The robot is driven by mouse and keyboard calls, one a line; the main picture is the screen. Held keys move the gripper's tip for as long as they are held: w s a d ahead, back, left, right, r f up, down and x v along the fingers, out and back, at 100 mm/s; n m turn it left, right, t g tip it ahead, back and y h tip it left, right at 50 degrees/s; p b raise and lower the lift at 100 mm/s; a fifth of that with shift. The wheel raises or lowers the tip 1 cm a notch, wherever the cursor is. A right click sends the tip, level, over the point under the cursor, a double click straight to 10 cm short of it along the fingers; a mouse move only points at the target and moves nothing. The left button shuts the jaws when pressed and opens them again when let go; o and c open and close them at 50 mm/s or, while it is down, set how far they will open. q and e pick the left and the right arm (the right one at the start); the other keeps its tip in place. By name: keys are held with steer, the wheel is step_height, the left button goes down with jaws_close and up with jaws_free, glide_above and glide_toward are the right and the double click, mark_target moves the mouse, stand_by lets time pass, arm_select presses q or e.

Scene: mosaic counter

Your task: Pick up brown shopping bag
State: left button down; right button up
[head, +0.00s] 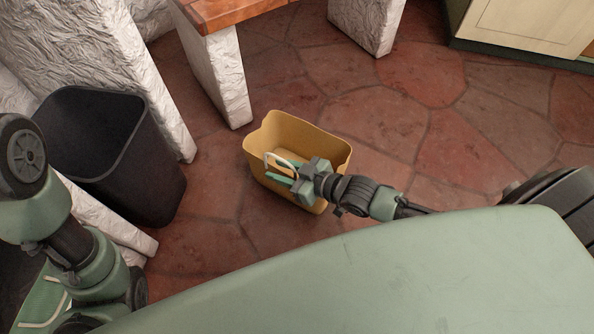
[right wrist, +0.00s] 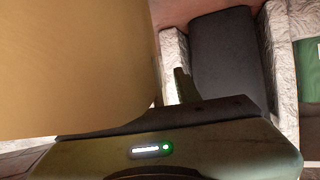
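The brown shopping bag (head: 330,150) stands upright on the floor in the middle of the head view, its top open and a thin white handle showing at its near side. My right gripper (head: 272,168) reaches in from the right over the bag's near rim. Its green fingers look apart, close to the handle; I cannot tell whether the handle lies between them. In the right wrist view the bag's tan side (right wrist: 70,65) fills the left, beside the fingers (right wrist: 170,90). My left arm shows at the left edge of the head view, but its gripper is out of view.
A black bin (head: 120,165) stands left of the bag, by rough white walls. A wooden-topped bench (head: 225,10) with white legs is behind. A cream cabinet (head: 525,25) is at the far right. The stone floor (head: 400,125) right of the bag is clear.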

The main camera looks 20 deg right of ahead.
jaws_close()
stand_by(1.4)
